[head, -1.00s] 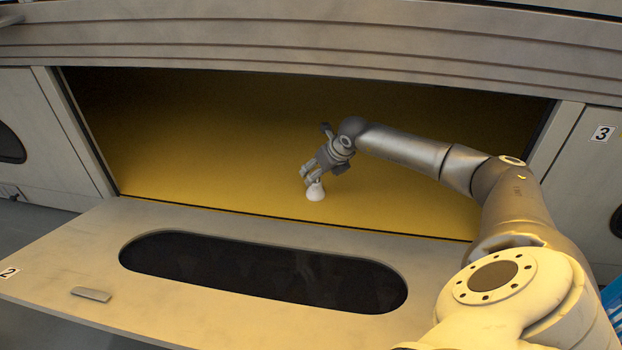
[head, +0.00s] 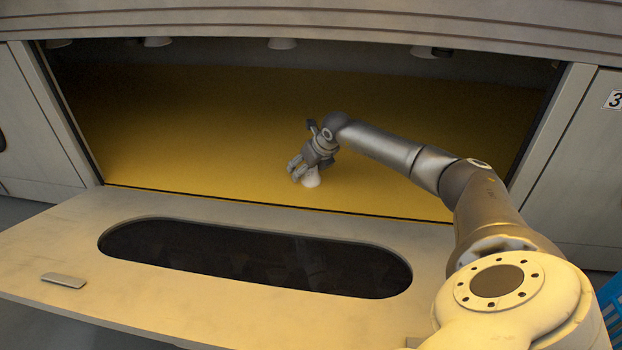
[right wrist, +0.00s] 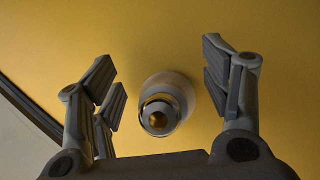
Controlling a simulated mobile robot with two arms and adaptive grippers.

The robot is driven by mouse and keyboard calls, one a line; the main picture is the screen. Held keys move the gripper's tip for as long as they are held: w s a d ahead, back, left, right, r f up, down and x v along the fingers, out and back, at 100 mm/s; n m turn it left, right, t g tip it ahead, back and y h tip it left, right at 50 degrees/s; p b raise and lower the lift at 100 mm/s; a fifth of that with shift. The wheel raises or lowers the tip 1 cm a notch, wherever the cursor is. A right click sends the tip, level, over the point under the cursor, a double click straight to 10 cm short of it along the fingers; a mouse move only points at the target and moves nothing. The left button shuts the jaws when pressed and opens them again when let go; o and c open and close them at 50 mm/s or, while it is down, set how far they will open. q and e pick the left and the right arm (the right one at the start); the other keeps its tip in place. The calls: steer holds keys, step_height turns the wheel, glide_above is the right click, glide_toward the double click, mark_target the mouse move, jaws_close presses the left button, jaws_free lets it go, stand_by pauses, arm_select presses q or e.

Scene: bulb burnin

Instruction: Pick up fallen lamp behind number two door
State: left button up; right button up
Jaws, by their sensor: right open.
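The fallen lamp (head: 312,180) is small and white and rests on the yellow floor of the open compartment, near its front edge. In the right wrist view the lamp (right wrist: 165,100) shows its round base end toward the camera, between the spread fingers. My right gripper (head: 297,172) reaches in from the right and is at the lamp, partly covering it in the head view. In the right wrist view the right gripper (right wrist: 165,88) is open, with a gap between the lamp and the fingers on each side. My left gripper is not in view.
The number two door (head: 60,240) is folded down in front, with a dark oval window and a small handle. Several white lamps (head: 282,44) hang from the compartment ceiling. The yellow floor (head: 180,140) around the gripper is clear. A door marked 3 (head: 590,150) is at right.

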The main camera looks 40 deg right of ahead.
jaws_close()
stand_by(0.5)
